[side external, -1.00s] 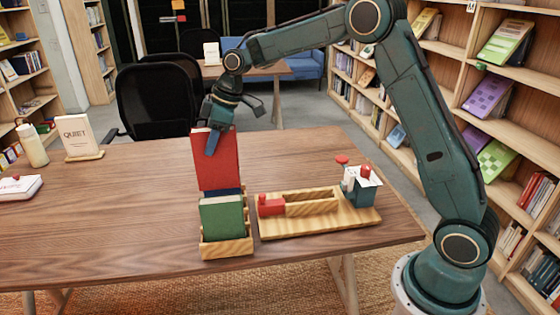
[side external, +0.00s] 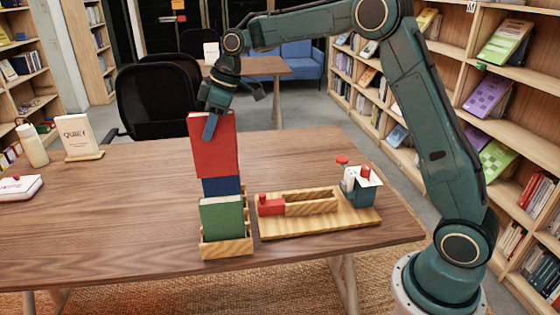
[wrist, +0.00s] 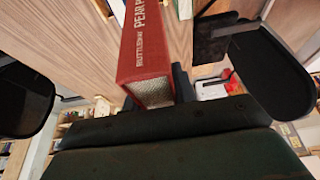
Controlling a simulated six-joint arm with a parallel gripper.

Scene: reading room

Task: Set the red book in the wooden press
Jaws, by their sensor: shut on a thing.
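The red book (side external: 213,150) hangs upright from my gripper (side external: 212,122), which is shut on its top edge. In the side view it is above and behind the wooden rack (side external: 228,247), which holds a green book (side external: 222,219) and a blue book (side external: 222,187). In the wrist view the red book (wrist: 146,45) shows its spine with pale lettering. The wooden press (side external: 312,202) is on a board to the right of the rack, with a long trough and a red block (side external: 271,206) at its left end.
A teal container (side external: 361,190) with a red-topped item stands at the board's right end. A "QUIET" sign (side external: 77,136), a bottle (side external: 32,146) and a white case (side external: 20,187) are at the table's left. The table behind the press is clear.

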